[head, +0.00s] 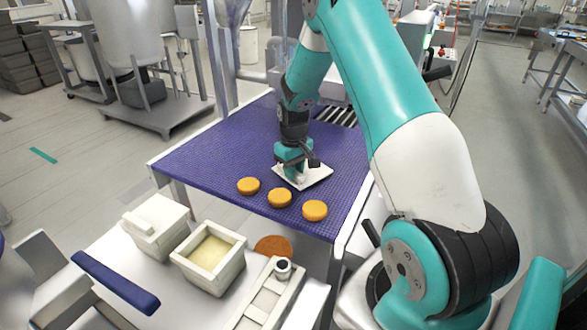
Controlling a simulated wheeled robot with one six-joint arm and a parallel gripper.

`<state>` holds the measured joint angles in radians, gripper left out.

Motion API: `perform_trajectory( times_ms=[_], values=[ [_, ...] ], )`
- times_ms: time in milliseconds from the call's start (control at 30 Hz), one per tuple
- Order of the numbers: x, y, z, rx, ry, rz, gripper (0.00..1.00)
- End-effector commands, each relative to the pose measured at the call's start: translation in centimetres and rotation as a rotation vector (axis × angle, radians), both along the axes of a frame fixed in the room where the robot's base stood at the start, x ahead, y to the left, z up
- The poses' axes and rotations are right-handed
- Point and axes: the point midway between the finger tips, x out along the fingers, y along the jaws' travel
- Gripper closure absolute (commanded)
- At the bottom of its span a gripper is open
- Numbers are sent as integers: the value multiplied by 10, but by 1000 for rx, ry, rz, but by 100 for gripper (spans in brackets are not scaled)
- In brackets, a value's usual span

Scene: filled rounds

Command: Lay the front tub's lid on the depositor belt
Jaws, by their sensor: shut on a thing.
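The front tub (237,262) is a white square tub without a lid, with pale yellow filling showing inside. A white square lid (318,176) is at the purple depositor belt (215,155), flat or nearly so, behind the orange rounds. My gripper (298,176) points down and is shut on the lid, at its middle. The fingertips and the grip on the lid are partly hidden. I cannot tell whether the lid rests on the belt or hangs just above it.
Three orange rounds (279,198) lie in a row on the belt's near part. A second white tub with its lid on (157,222) stands left of the front tub. A brown disc (273,246) lies by the belt's near edge. The belt's left part is clear.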

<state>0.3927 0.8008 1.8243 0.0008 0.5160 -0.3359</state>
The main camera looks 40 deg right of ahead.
Motion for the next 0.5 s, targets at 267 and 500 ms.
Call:
perform_trajectory(
  times_ms=[267, 500],
  values=[
    [0, 0, -3, 0, 0, 0, 75],
    [0, 0, -2, 0, 0, 0, 54]
  ],
)
